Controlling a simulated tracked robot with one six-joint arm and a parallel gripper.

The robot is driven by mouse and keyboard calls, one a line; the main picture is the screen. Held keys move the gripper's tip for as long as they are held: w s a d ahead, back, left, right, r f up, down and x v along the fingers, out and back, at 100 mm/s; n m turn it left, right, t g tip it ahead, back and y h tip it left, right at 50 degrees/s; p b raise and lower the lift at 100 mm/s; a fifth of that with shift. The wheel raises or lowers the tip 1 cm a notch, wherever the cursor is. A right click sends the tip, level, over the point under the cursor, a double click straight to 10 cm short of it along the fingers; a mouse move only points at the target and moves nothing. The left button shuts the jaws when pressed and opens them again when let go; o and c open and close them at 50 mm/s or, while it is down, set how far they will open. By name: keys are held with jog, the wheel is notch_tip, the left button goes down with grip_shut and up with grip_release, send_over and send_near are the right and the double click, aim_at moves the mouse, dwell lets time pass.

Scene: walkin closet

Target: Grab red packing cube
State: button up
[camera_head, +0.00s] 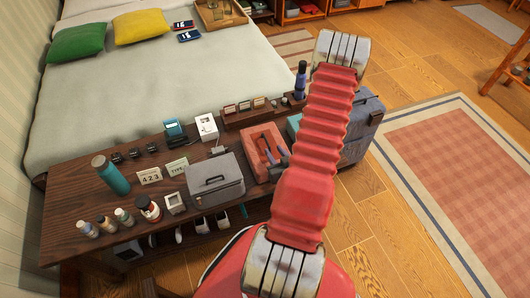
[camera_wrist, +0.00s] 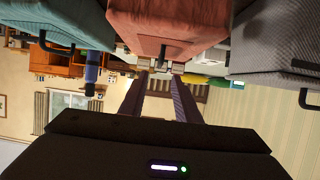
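The red packing cube (camera_head: 256,136) sits on the dark wooden bench, right of a grey case. Two dark purplish prongs, which look like my fingertips, show over its top in the head view. In the wrist view, which is upside down, the red cube (camera_wrist: 165,22) fills the top middle, with a small dark handle.
A grey case (camera_head: 215,185) stands close left of the cube, a blue-grey suitcase (camera_head: 362,125) to the right. A teal bottle (camera_head: 111,175) and several small items crowd the bench. A dark blue bottle (camera_head: 300,80) stands behind the cube. The bed (camera_head: 120,90) lies beyond.

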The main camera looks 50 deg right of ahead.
aim_at(266, 141)
jog(key=shift+x, duration=2.8)
jog(key=shift+x, duration=2.6)
grip_shut()
